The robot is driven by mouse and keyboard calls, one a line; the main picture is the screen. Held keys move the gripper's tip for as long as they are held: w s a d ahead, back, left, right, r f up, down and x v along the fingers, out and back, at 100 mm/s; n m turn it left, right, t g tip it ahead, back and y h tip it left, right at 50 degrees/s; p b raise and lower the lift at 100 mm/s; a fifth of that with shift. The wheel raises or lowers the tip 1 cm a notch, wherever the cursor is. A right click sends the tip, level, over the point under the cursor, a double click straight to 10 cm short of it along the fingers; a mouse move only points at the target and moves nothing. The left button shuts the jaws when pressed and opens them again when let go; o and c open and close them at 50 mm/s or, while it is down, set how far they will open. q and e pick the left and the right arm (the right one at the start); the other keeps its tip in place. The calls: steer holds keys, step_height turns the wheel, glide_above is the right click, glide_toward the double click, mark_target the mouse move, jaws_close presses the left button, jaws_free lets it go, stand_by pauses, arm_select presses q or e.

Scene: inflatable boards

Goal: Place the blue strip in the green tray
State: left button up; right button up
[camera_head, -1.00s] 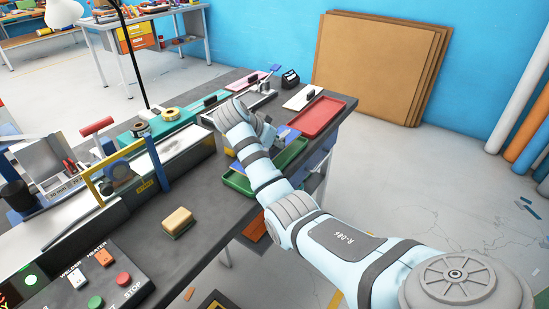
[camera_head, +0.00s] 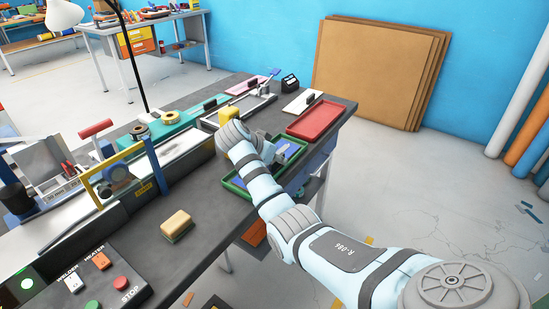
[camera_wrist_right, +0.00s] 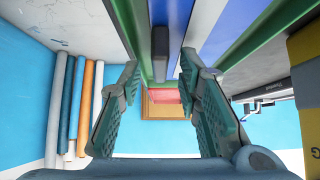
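The green tray (camera_head: 234,184) lies on the dark bench, partly hidden by my right arm. The blue strip (camera_head: 292,149) now lies inside it, with a paler band along it. In the right wrist view, the blue strip (camera_wrist_right: 228,30) runs between the green tray walls (camera_wrist_right: 262,38), beside a white band. A dark handle-like bar (camera_wrist_right: 160,45) stands in front of it. My right gripper (camera_wrist_right: 160,68) is open, its fingers wide apart either side of the bar, with nothing clamped. In the head view my right gripper (camera_head: 266,145) is at the tray, its fingertips mostly hidden. My left gripper is out of view.
A red tray (camera_head: 317,119) sits beyond the green one. A yellow block (camera_head: 230,113) and a white board with a black handle (camera_head: 302,101) are behind. A sponge-like block (camera_head: 176,225) lies nearer, beside the long machine (camera_head: 175,150) and control panel (camera_head: 95,280).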

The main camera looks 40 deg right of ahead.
steer(key=p+v, duration=0.2)
steer(key=v, duration=1)
